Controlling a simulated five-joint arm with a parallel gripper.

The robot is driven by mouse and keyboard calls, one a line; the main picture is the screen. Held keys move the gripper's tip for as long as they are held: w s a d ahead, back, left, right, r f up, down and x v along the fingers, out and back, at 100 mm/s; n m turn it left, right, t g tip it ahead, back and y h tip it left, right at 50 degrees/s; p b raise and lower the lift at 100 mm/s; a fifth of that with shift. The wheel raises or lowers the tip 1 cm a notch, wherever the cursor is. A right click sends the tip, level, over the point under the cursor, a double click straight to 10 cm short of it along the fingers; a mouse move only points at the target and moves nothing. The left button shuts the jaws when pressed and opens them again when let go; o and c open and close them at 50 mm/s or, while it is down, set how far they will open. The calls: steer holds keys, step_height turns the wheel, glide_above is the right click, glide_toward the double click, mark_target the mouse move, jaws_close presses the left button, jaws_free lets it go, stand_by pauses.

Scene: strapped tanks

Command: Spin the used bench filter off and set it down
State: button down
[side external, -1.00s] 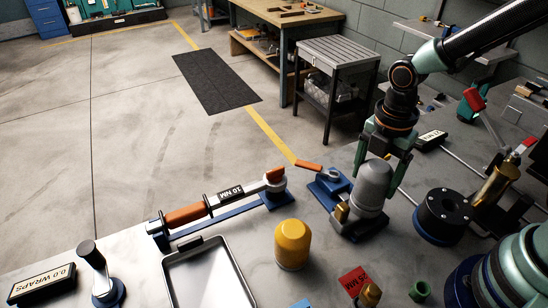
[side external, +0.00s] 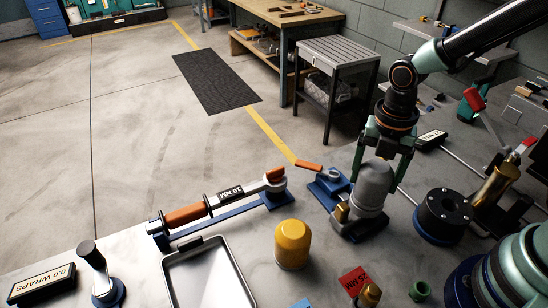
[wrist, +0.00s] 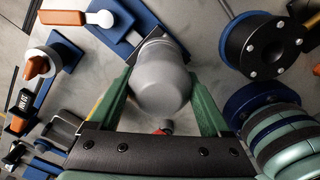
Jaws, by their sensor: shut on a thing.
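The used filter, a grey rounded canister (side external: 374,186), stands upright on a dark mount with a blue base (side external: 340,222) at the bench's right middle. It also shows in the wrist view (wrist: 160,82), between the two green fingers. My gripper (side external: 376,178) points down from above and is shut on the grey filter, one finger on each side. The filter's lower end and its joint to the mount are partly hidden. A yellow-orange filter (side external: 292,245) stands apart on the bench, left of the mount. An empty metal tray (side external: 243,270) lies at the front.
A torque wrench marked 10 NM (side external: 222,200) lies on a blue stand left of the mount. A black bolted flange (side external: 443,216) and a brass cylinder (side external: 496,185) stand close on the right. A red card (side external: 354,280) and a green nut (side external: 419,291) are at the front.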

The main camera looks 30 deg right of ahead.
steer(key=n, duration=0.4)
steer(key=shift+w+r+n, duration=0.1)
steer(key=shift+n, duration=0.2)
steer(key=n, duration=0.4)
steer(key=shift+n, duration=0.3)
jaws_free()
